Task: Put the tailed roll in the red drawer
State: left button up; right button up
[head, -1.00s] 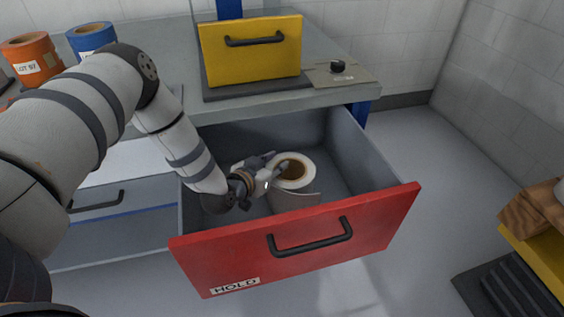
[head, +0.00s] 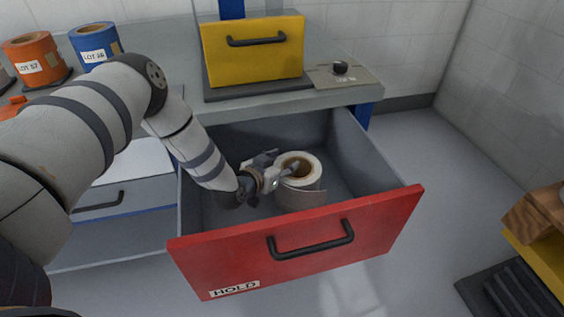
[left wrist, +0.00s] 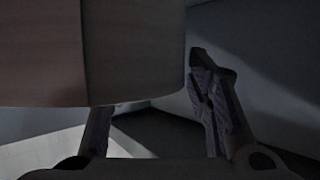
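The tailed roll (head: 292,200) is pale with a brown core and stands upright inside the open red drawer (head: 225,264); its loose tail sticks out at its lower right. My left gripper (head: 285,162) reaches into the drawer at the roll's upper left side, fingers spread. In the left wrist view the roll (left wrist: 130,50) fills the upper left, very close. One finger of the left gripper (left wrist: 155,115) is partly hidden behind it and the other stands apart to its right. Whether a finger touches the roll is unclear. My right gripper is not in view.
A yellow drawer-like box (head: 255,55) stands on the grey bench above the drawer. An orange roll (head: 36,60) and a blue roll (head: 95,45) stand at the bench's left. A small plate with a black knob (head: 340,68) lies at right.

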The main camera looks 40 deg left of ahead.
pick_arm(q)
jog(key=p+v, duration=0.1)
jog(key=v, duration=0.6)
jog(key=shift+s+r+p, duration=0.2)
jog(key=shift+s+p, duration=0.1)
jog(key=shift+p, duration=0.1)
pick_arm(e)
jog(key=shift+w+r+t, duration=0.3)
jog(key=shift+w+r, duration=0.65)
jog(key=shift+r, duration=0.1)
pick_arm(q)
jog(key=shift+w, duration=0.1)
